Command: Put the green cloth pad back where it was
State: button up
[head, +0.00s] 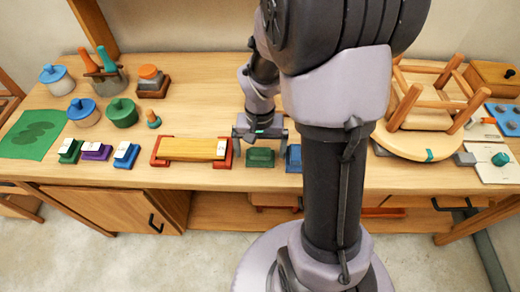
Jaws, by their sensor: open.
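A small green pad (260,158) lies flat on the wooden workbench (213,97), near its front edge and just right of the red-ended wooden block. It looks like the green cloth pad, though its material is too small to tell. My gripper (260,141) is open above and just behind this pad, pointing down; I cannot tell if its fingers touch anything. A blue pad (293,158) lies right of the green one, partly hidden by my arm. A flat green mat (22,146) with darker ovals lies at the far left.
The wooden block (192,149) between red ends (161,151) is close left of my gripper. Small green, purple and blue blocks (126,154) stand further left. Lidded pots (122,113) stand behind. An upturned stool (420,138) fills the right side. My arm hides the bench's middle.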

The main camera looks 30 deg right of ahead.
aim_at(260, 151)
notch_tip(260, 151, up, 11)
jog(key=p, duration=0.4)
jog(key=s+a+r+n+t+y, duration=0.2)
jog(key=s+a+r+t, duration=0.3)
jog(key=s+a+r, duration=0.6)
jog(key=a+r, duration=0.2)
jog(key=a, duration=0.1)
jog(key=shift+a+r+t, duration=0.3)
jog(key=shift+r+t, duration=0.1)
jog(key=shift+s, duration=0.1)
jog(key=shift+f+b, duration=0.6)
jog(key=shift+f, duration=0.1)
